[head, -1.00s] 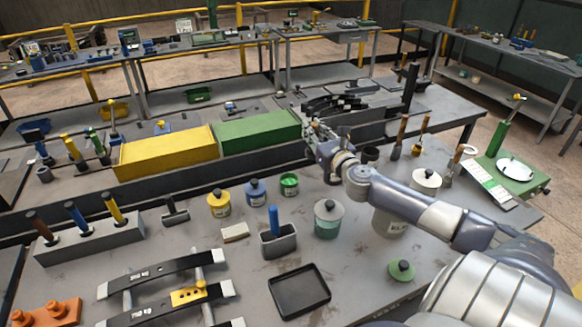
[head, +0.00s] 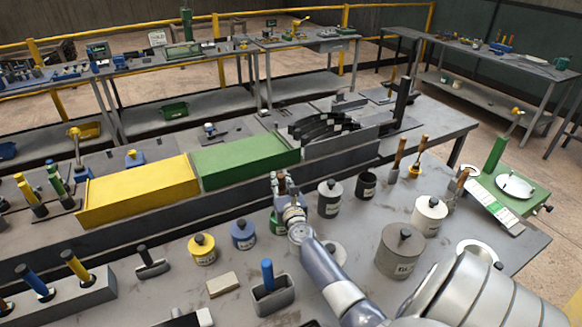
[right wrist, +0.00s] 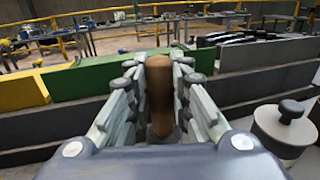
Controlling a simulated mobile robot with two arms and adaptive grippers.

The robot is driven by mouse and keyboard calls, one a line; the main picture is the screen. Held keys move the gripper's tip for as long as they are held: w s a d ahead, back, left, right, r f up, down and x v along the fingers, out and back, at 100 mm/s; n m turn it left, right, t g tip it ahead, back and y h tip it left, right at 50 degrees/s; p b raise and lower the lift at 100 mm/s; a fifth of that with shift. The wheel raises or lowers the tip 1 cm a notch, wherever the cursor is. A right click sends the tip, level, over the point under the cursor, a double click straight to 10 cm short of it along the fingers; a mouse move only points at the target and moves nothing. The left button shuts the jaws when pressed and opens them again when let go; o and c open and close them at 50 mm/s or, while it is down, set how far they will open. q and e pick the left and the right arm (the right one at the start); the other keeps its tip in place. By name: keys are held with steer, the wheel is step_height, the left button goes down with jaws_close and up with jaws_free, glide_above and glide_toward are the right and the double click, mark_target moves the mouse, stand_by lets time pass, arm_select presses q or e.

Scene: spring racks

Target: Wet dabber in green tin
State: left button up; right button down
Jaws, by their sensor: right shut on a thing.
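My right gripper (head: 283,190) is shut on the dabber. In the right wrist view its brown wooden handle (right wrist: 159,95) stands between the two fingers of the gripper (right wrist: 160,105). The green tin (head: 277,225) is on the bench, right under and behind my right gripper in the head view. The gripper and wrist cover most of the tin, including its mouth. The dabber's lower end is hidden, so I cannot tell whether it is inside the tin. My left gripper is not in view.
A blue tin (head: 243,236) and yellow tin (head: 202,252) stand left of the green one. Behind is a green bin (head: 245,160). A blue-handled tool stands in a grey holder (head: 272,297).

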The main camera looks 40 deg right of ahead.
steer(key=shift+a, duration=0.2)
steer(key=shift+s+a, duration=0.1)
steer(key=shift+a, duration=0.05)
steer(key=shift+s+a+f+b, duration=0.1)
steer(key=shift+f+b, duration=0.05)
steer(key=shift+b, duration=0.15)
steer(key=shift+f, duration=0.3)
steer(key=shift+f+b, duration=0.75)
steer(key=shift+b, duration=0.15)
step_height(320, 180, down, 3)
steer(key=b, duration=0.3)
step_height(320, 180, down, 2)
steer(key=shift+f+b, duration=0.1)
steer(key=shift+b, duration=1)
arm_select(q)
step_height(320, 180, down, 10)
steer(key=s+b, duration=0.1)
steer(key=b, duration=0.1)
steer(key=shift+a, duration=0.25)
arm_select(e)
step_height(320, 180, down, 2)
